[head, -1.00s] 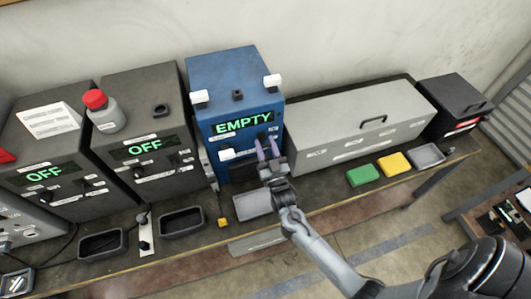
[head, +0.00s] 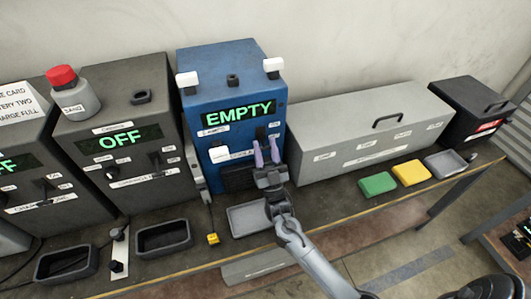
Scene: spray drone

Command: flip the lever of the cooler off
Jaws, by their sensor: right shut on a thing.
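A blue box (head: 233,80) with a green "EMPTY" display (head: 238,113) stands at the back, middle of the head view; its labels are too small to read, so I cannot tell by name that it is the cooler. Small dark levers (head: 260,133) sit on its front below the display. My right gripper (head: 266,150) is at the right of this front, its purple fingers pointing up at the levers. It is shut on a lever there, whose lower part the fingers hide. My left gripper is not in view.
Dark boxes with "OFF" displays (head: 121,138) stand to the left. A grey chest (head: 355,135) stands to the right, with green (head: 377,184) and yellow (head: 411,173) blocks before it. A grey tray (head: 248,219) lies below the blue box.

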